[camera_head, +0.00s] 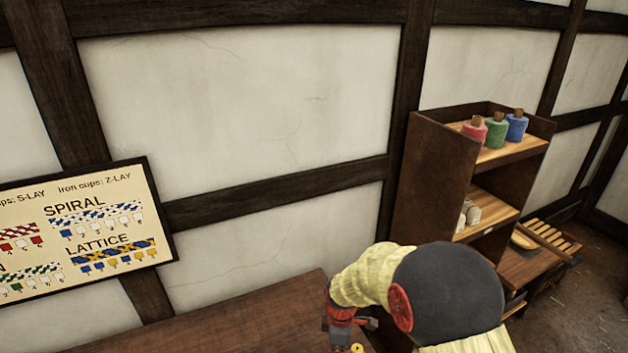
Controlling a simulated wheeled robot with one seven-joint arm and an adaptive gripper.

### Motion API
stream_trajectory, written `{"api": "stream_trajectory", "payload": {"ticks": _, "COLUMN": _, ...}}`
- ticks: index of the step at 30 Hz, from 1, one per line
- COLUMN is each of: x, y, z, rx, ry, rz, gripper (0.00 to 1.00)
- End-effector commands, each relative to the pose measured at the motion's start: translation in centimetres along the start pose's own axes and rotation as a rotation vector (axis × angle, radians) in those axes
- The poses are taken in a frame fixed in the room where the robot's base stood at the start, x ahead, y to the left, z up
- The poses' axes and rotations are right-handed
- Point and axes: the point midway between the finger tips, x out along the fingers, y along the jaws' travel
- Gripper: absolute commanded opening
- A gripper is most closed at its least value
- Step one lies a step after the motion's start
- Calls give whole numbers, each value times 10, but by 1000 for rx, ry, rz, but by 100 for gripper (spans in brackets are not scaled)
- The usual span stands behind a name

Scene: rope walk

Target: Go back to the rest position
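My gripper (347,328), dark grey and red, hangs at the end of my arm near the bottom edge of the head view, over the right end of a dark wooden tabletop (225,325). My arm, with a yellow sleeve and a dark round joint, bends down to it and covers part of the view. The gripper's fingertips are not clear, so I cannot tell whether it is open or holds anything. A small yellow thing (357,348) shows just below it, cut off by the frame edge.
A wooden shelf unit (430,180) stands at right against the wall, with red (474,130), green (496,131) and blue (517,126) spools on top. Pale items (470,214) sit lower. A slatted wooden stand (545,250) is beyond. A pattern board (85,230) is at left.

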Motion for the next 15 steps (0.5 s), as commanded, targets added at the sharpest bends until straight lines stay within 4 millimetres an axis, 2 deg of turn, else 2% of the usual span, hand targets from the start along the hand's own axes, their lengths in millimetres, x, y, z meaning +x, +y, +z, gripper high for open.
{"api": "stream_trajectory", "payload": {"ticks": 4, "x": 0, "y": -5, "z": 2, "rx": 130, "ry": -8, "rz": -18, "gripper": 0}}
{"api": "stream_trajectory", "payload": {"ticks": 8, "x": 6, "y": -36, "z": 14, "rx": 317, "ry": -47, "rz": -82, "gripper": 0}}
{"api": "stream_trajectory", "payload": {"ticks": 11, "x": -10, "y": -55, "z": 21, "rx": 465, "ry": -69, "rz": -103, "gripper": 0}}
{"api": "stream_trajectory", "payload": {"ticks": 15, "x": -43, "y": -77, "z": 35, "rx": 691, "ry": -76, "rz": -92, "gripper": 0}}
